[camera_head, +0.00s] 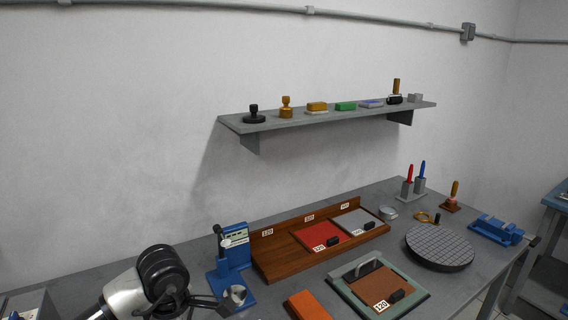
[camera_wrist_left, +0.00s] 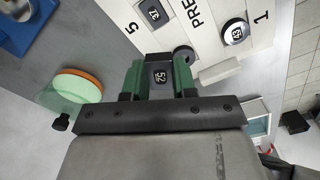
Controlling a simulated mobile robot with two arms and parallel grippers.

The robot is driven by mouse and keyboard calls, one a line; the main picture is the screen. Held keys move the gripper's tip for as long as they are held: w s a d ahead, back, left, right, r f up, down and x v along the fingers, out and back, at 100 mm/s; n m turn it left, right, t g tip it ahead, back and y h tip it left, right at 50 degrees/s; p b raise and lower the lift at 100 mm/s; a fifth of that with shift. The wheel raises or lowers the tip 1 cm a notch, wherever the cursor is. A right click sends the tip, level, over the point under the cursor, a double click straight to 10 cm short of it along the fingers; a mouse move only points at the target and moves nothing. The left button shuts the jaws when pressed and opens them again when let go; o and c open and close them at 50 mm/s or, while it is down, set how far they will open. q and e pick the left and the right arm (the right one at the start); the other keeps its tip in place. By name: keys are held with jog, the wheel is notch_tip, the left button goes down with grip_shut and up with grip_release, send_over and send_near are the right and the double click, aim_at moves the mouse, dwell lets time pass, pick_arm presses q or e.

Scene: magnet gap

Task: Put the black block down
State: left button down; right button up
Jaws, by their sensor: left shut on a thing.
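My left gripper (camera_wrist_left: 158,82) is shut on a small black block (camera_wrist_left: 159,64) with a white number label, held between its two green-sided fingers in the left wrist view. A white panel (camera_wrist_left: 215,15) with printed numbers and letters lies beyond the fingertips, with other dark number pieces (camera_wrist_left: 236,31) on it. I cannot tell whether the held block touches the panel. In the head view my left gripper (camera_head: 207,303) is at the lower left, beside a blue stand (camera_head: 231,262); the held block cannot be made out there. My right gripper is not in view.
Black pieces sit on a red plate (camera_head: 311,234), a grey plate (camera_head: 350,218) and a green-framed board (camera_head: 350,298). An orange block (camera_head: 309,305) lies nearby. A round gridded plate (camera_head: 440,246) and blue vise (camera_head: 496,230) are at right. A shelf (camera_head: 300,121) holds several objects.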

pick_arm(q)
jog(key=s+f+m, duration=0.1)
jog(key=s+m, duration=0.3)
jog(key=m, duration=0.5)
jog(key=s+d+m, duration=0.1)
jog(key=s+m, duration=0.4)
jog(key=m, duration=0.4)
jog(key=shift+s+f+m, duration=0.3)
jog(key=shift+f+m, duration=0.05)
jog(key=shift+m, duration=0.05)
jog(key=shift+d, duration=0.15)
